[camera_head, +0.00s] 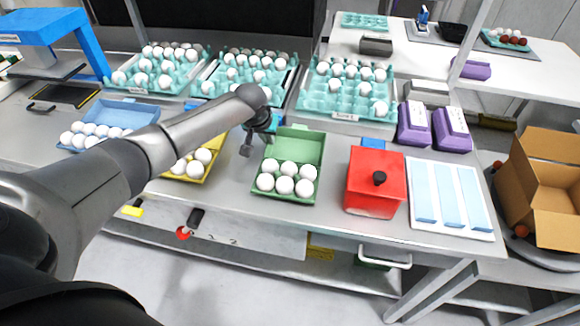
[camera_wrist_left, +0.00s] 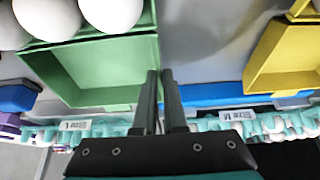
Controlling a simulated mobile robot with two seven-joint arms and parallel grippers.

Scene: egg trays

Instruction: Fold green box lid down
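The green box (camera_head: 258,193) stands open on the table with several white eggs in its front half. Its lid (camera_head: 292,146) is raised at the back. In the left wrist view the box's green lid (camera_wrist_left: 95,75) fills the upper left, with eggs at the top edge. My left gripper (camera_head: 246,150) is just left of the lid in the head view. In the left wrist view its fingers (camera_wrist_left: 160,74) are close together with nothing between them, beside the lid's side edge. My right gripper is out of view.
A yellow box (camera_head: 207,171) with eggs stands left of the green box, partly behind my left arm. A red box (camera_head: 376,185) stands to the right. Teal egg trays (camera_head: 345,108) line the back. Bare table lies between the green and red boxes.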

